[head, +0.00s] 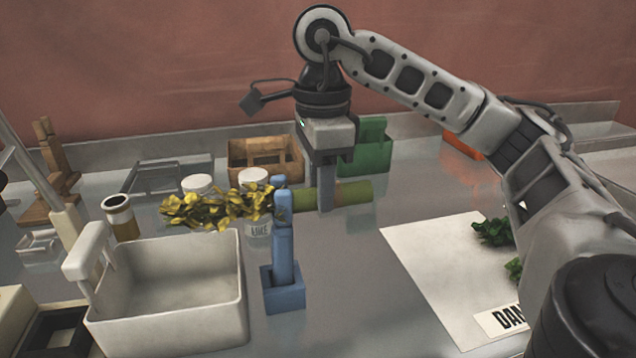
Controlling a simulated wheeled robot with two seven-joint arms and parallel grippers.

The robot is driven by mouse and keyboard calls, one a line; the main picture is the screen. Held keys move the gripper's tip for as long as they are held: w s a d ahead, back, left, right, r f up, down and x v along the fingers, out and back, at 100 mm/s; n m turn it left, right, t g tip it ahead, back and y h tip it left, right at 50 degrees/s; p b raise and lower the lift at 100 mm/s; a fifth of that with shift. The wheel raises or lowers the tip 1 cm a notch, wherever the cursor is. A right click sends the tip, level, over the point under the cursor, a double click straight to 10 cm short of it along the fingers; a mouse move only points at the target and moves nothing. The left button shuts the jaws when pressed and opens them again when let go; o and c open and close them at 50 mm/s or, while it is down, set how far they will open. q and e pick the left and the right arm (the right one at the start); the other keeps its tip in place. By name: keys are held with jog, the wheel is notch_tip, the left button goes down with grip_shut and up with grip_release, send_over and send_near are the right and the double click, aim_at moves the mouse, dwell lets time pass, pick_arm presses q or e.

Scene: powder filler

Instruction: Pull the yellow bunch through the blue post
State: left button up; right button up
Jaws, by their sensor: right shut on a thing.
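The yellow bunch (215,208) has yellow leaves on the left and a thick green stem (345,193) on the right. It lies level at the blue post (284,255), leaves on the post's left and stem on its right. The post has a front upright and another blue top just behind it; the bunch seems to pass between them, but the front upright hides that part. My right gripper (323,200) points down and is shut on the green stem, a little right of the post. My left gripper is out of view.
A white bin (170,335) stands left of the post. White jars (255,178), a brown crate (265,155) and a green box (373,150) stand behind. A white sheet (430,255) with green bunches (492,232) lies right. The counter between post and sheet is clear.

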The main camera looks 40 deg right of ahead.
aim_at(359, 183)
jog(key=shift+s+d, duration=0.25)
jog(key=shift+d, duration=0.25)
jog(key=shift+s+d, duration=0.25)
jog(key=shift+d, duration=0.2)
jog(key=shift+s+d, duration=0.1)
jog(key=shift+d, duration=0.05)
jog(key=shift+d, duration=0.1)
jog(key=shift+s+d, duration=0.35)
jog(key=shift+d, duration=0.25)
jog(key=shift+s+d, duration=0.35)
jog(key=shift+d, duration=0.2)
jog(key=shift+d, duration=0.1)
jog(key=shift+s+d+b, duration=0.3)
jog(key=shift+s+d, duration=0.15)
jog(key=shift+d, duration=0.25)
jog(key=shift+s+d, duration=0.2)
jog(key=shift+d, duration=0.25)
jog(key=shift+d, duration=0.1)
jog(key=shift+s+d, duration=0.35)
jog(key=shift+d, duration=0.2)
jog(key=shift+s+d, duration=0.35)
jog(key=shift+d, duration=0.2)
